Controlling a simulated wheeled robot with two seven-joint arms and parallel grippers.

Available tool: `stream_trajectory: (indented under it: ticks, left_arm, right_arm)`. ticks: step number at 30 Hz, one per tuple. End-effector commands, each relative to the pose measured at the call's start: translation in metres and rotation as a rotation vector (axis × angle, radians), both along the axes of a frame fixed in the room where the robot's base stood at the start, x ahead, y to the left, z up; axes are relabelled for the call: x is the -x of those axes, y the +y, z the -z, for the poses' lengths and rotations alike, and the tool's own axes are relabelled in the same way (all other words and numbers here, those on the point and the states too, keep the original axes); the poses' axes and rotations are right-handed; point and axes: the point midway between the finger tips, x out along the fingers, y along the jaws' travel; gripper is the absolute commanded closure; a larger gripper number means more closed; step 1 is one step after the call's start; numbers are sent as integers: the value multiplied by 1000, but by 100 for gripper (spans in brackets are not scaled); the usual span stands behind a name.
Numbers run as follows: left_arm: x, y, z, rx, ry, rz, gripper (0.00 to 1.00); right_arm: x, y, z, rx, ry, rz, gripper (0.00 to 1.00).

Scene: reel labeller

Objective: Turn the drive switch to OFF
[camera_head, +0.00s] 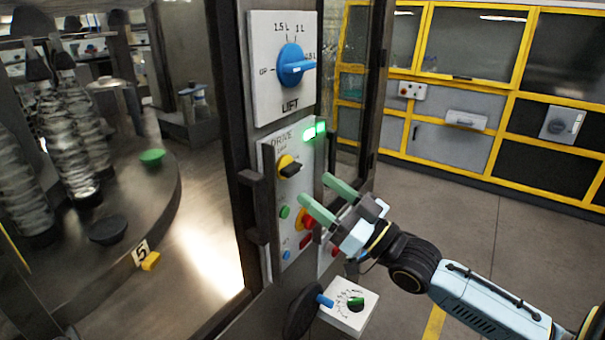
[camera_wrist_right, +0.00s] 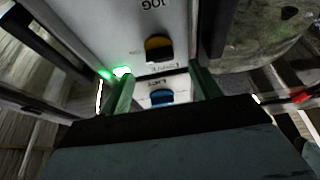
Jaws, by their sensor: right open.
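The drive switch (camera_head: 289,167) is a black handle on a yellow round base, under the word DRIVE on the grey panel (camera_head: 268,205). Its handle points right and slightly down in the head view. My right gripper (camera_head: 313,190) is open and empty, with its two green fingers pointing at the panel, just below and right of the switch. In the right wrist view the switch (camera_wrist_right: 158,48) shows between and beyond the fingertips (camera_wrist_right: 161,80), apart from both. The small lettering around the switch is too small to read surely.
Green lamps (camera_head: 314,131) are lit beside the switch. Below it sit a green button (camera_head: 284,212), a red knob on yellow (camera_head: 305,219) and a blue button (camera_head: 286,254). The blue LIFT dial (camera_head: 291,66) is above. A white box with a green knob (camera_head: 355,302) juts out below.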

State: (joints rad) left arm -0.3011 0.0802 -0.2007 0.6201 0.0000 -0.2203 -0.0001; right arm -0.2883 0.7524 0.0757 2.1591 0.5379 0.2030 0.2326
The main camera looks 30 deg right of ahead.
Motion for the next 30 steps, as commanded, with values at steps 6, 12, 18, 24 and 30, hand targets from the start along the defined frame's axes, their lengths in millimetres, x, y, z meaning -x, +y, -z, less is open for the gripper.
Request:
stream_trajectory:
  ticks: [6, 12, 18, 24, 30]
  left_arm:
    - [0, 0, -7, 0, 1, 0, 64]
    - [0, 0, -10, 0, 1, 0, 64]
    - [0, 0, -11, -1, 0, -1, 64]
    - [0, 1, -10, -1, 0, -1, 64]
    - [0, 0, -10, -1, 0, -1, 64]
  right_arm:
    - [-26, 11, -13, -2, -1, 1, 37]
    - [-40, 16, -19, -1, -1, 1, 37]
    - [-44, 18, -19, -1, 1, 1, 37]
    - [-44, 18, -19, -1, 1, 1, 38]
    - [-44, 18, -19, 0, 1, 0, 65]
